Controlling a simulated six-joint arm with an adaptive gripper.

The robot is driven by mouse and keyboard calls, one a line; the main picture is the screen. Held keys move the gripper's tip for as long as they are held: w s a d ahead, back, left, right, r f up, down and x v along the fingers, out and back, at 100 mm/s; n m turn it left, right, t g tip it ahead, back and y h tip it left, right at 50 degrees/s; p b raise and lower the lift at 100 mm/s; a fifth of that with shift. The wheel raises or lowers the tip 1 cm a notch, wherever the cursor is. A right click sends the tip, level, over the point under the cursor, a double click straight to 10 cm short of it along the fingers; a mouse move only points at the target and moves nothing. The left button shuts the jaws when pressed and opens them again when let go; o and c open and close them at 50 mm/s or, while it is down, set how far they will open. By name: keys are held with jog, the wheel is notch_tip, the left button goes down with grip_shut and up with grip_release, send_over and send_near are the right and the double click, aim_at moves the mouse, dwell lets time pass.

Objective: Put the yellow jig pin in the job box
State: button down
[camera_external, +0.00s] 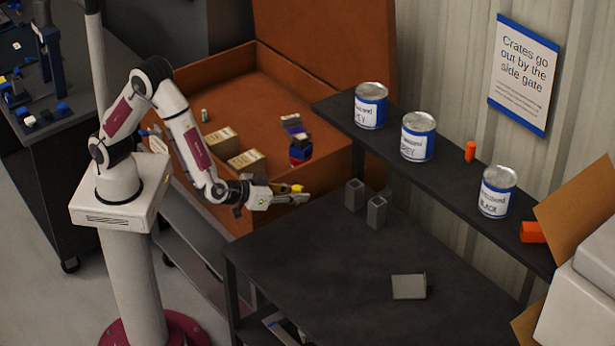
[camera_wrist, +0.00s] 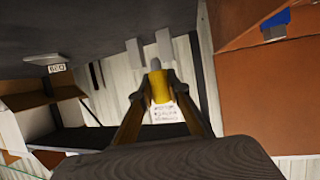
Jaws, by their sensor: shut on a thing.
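The yellow jig pin (camera_external: 297,188) is held between the fingertips of my gripper (camera_external: 292,196), which is shut on it. In the wrist view the pin (camera_wrist: 160,87) shows between both fingers, yellow with a grey tip. The job box (camera_external: 210,87) is the large orange-brown chest with its lid raised. My gripper is by the box's front right corner, near the dark table; its exact height and whether it is over the rim cannot be told. The box's wall also shows at the right of the wrist view (camera_wrist: 240,95).
Inside the box lie cartons (camera_external: 246,160) and a blue and red stack (camera_external: 300,148). Two grey blocks (camera_external: 376,211) stand on the dark table (camera_external: 330,265) just right of my gripper. A shelf (camera_external: 455,193) with paint cans runs along the wall. The table's middle is mostly clear.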

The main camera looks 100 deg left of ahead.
jog(key=shift+w+d+m+t+h, duration=1)
jog(key=shift+w+d+m+h, duration=0.45)
jog(key=shift+d+m+h, duration=1.25)
jog(key=s+a+r+h, duration=0.1)
jog(key=a+r, duration=0.1)
jog(key=a, duration=0.4)
jog(key=a+r+m, duration=0.1)
jog(key=a+r, duration=0.1)
jog(key=a, duration=0.5)
jog(key=shift+s+r+h, duration=0.25)
jog(key=shift+s+h, duration=0.1)
jog(key=shift+h, duration=0.05)
